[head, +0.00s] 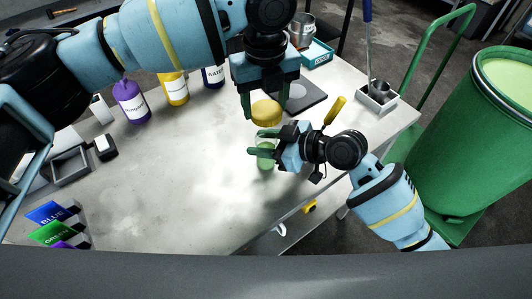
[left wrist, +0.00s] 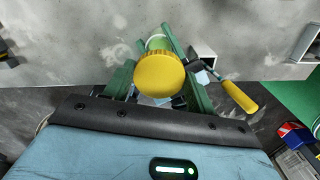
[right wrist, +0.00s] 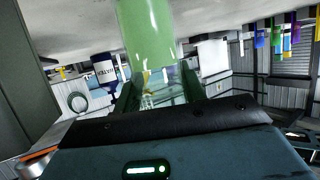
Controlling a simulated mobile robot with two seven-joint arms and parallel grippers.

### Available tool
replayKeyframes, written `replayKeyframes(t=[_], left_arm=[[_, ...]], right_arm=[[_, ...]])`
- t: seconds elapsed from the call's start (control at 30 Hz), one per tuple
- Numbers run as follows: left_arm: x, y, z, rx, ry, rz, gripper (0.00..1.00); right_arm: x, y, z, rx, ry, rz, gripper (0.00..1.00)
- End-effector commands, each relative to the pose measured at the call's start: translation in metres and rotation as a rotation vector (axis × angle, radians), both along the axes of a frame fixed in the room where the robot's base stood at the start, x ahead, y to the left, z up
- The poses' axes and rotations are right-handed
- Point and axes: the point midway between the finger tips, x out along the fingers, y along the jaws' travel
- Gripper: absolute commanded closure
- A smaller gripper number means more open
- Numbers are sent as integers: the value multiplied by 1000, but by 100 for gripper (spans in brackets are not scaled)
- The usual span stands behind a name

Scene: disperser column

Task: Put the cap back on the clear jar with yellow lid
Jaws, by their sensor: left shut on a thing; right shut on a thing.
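The yellow ribbed cap (head: 266,112) is in my left gripper (head: 266,103); it also shows large in the left wrist view (left wrist: 160,77). My left gripper is shut on it from above. The clear jar (head: 265,160) holds green content and stands upright over the grey table, below the cap in the head view. My right gripper (head: 258,144) is shut around the jar from the right. The right wrist view shows the green jar (right wrist: 147,35) close up between the fingers. The cap appears apart from the jar; the exact gap and alignment are hard to tell.
Purple (head: 131,100), yellow (head: 174,88) and dark blue (head: 213,76) bottles stand at the back left. A dark square plate (head: 303,97) lies behind the jar. A yellow-handled tool (head: 335,109) is beside my right gripper. A green drum (head: 468,140) stands right. The table's left middle is clear.

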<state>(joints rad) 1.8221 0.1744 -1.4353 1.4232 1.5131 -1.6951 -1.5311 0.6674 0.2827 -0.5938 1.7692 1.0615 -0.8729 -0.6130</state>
Motion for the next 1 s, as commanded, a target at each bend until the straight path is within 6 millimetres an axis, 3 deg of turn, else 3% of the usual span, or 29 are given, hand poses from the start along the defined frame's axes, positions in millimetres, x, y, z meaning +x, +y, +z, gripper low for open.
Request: replayKeyframes(t=[0.17, 0.6, 1.0], left_arm=[[0, 0, -2, 1, 1, 0, 65], [0, 0, -49, 5, 4, -1, 65], [1, 0, -50, 6, 2, 0, 65]], right_arm=[[0, 0, 0, 0, 0, 0, 100], [0, 0, 0, 0, 0, 0, 100], [0, 0, 0, -1, 0, 0, 100]])
